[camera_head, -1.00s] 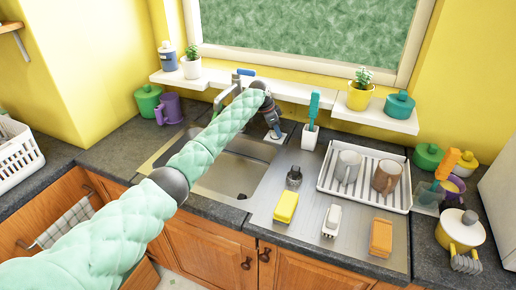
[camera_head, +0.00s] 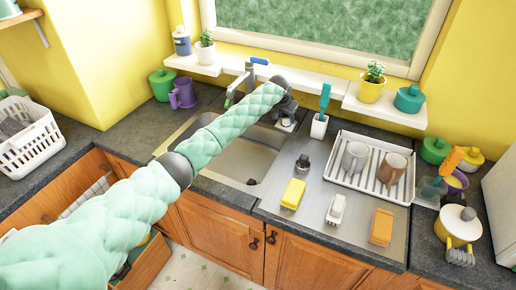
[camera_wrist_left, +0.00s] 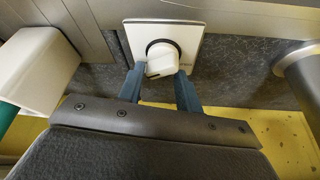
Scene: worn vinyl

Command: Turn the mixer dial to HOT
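The mixer dial (camera_wrist_left: 162,58) is a white knob on a square white plate with a dark ring behind it, seen in the left wrist view. Small lettering at the plate's right edge is too small to read. My left gripper (camera_wrist_left: 160,72) has its two blue fingers apart, one on each side of the knob's near end. I cannot tell whether they touch it. In the head view my left gripper (camera_head: 286,112) is over the dial's white plate (camera_head: 287,125) behind the sink, and it hides the knob. My right gripper is not in view.
The tap (camera_head: 248,75) stands just left of my left gripper, and a white holder with a teal brush (camera_head: 319,126) is just right. The sink (camera_head: 240,160) lies in front. A dish rack (camera_head: 335,175) with two mugs is farther right. A window shelf (camera_head: 310,90) runs behind.

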